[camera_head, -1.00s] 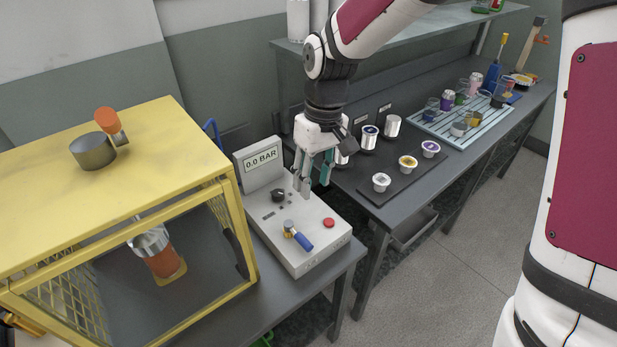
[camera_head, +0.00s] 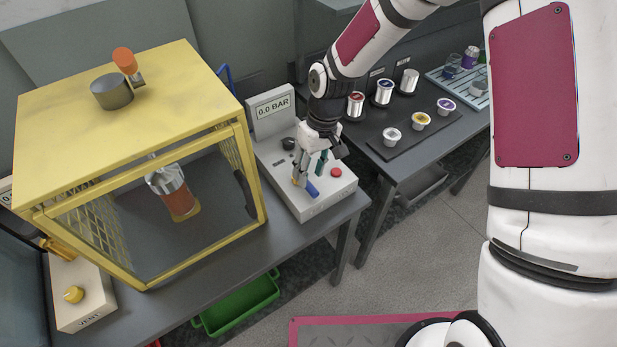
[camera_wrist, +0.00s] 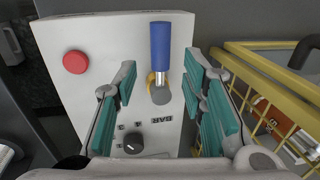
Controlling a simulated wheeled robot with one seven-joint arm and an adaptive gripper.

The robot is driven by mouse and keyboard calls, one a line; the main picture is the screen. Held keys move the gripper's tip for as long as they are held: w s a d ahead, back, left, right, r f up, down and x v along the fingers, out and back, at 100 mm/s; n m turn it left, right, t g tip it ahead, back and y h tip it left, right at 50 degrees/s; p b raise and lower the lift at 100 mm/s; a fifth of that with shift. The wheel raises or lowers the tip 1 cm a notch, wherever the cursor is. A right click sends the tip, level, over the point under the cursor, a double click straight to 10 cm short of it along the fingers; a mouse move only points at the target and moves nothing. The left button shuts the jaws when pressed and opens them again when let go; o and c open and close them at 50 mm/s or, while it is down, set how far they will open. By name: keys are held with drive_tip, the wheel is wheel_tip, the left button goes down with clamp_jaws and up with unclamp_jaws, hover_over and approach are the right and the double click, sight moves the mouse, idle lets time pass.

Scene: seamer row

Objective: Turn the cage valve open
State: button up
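The cage valve has a blue lever handle (camera_head: 312,189) and a brass body. It sits on the front of the pale control box (camera_head: 325,198) beside the yellow cage (camera_head: 110,140). In the wrist view its blue handle (camera_wrist: 160,48) points away from the knob, toward the box's front edge. My gripper (camera_head: 308,172) is over the valve, fingers pointing down. In the wrist view my gripper (camera_wrist: 160,66) is open, with one teal-padded finger on each side of the valve and visible gaps. The brass body is partly hidden by a finger in the head view.
The box carries a red button (camera_head: 336,172), a black knob (camera_head: 289,143) and a display (camera_head: 272,107) reading 0.0 BAR. A vent box (camera_head: 80,295) with a yellow knob stands at left. Cups and cans stand behind right.

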sight(308, 186)
drive_tip(key=shift+s+a+f, duration=0.1)
drive_tip(key=shift+a+f, duration=0.05)
drive_tip(key=shift+f, duration=0.6)
drive_tip(key=shift+s+a+f, duration=0.1)
drive_tip(key=shift+f, duration=0.65)
clamp_jaws()
